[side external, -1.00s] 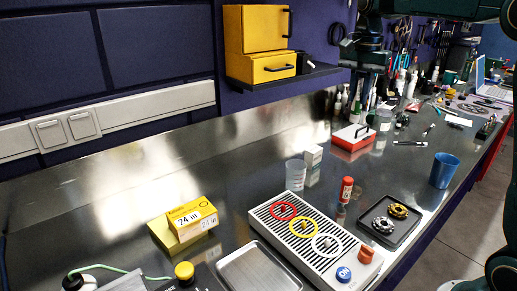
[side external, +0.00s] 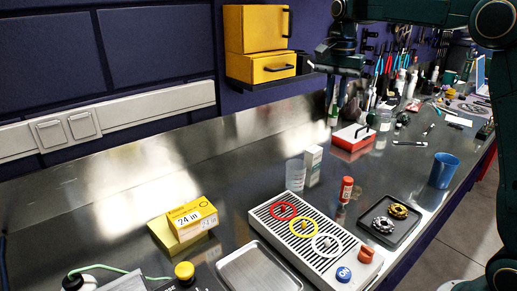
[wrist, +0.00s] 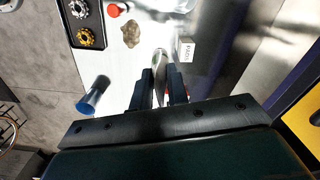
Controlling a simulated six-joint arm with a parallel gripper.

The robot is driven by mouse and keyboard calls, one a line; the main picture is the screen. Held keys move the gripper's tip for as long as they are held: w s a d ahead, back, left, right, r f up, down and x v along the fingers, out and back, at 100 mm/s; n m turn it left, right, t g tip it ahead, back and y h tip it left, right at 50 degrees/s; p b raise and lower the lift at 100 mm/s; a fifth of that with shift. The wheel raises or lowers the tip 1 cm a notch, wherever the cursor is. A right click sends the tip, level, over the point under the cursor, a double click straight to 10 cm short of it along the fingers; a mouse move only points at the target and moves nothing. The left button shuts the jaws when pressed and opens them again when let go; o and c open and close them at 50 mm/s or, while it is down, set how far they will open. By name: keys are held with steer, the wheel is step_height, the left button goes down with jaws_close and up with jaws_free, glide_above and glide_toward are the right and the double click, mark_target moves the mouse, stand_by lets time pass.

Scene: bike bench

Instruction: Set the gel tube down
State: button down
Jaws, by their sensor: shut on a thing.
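The gel tube (side external: 334,108), pale with green on it, hangs below my gripper (side external: 338,88) in the side view, above the back part of the steel bench. In the wrist view the tube (wrist: 160,62) shows nearly end-on between the two dark fingers of my gripper (wrist: 162,78), which are shut on it. The tube is small in the side view, and bottles behind it make its outline hard to tell. It appears held clear of the bench.
A red and white box (side external: 352,138) stands near, below and right of the tube. A small white carton (side external: 313,157), a clear beaker (side external: 295,174), a red bottle (side external: 346,189), a blue cup (side external: 444,170) and a parts tray (side external: 391,237) stand farther forward.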

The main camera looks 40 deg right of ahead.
steer(key=w+a+f+n, duration=0.2)
steer(key=w+a+f, duration=0.15)
steer(key=a, duration=0.45)
steer(key=w+a+f+n, duration=0.1)
steer(key=w+a+f, duration=0.25)
steer(key=a, duration=0.45)
steer(key=w+a+f+n, duration=0.25)
steer(key=w+a, duration=0.25)
steer(key=a, duration=0.4)
steer(key=shift+m, duration=0.25)
steer(key=shift+s+d+f, duration=0.1)
steer(key=shift+d+f, duration=0.05)
steer(key=shift+f, duration=2.05)
steer(key=shift+s+d+f, duration=0.1)
steer(key=shift+f, duration=2.05)
steer(key=shift+f, duration=0.15)
steer(key=c, duration=1.4)
jaws_free()
steer(key=shift+o, duration=0.2)
step_height(320, 180, up, 12)
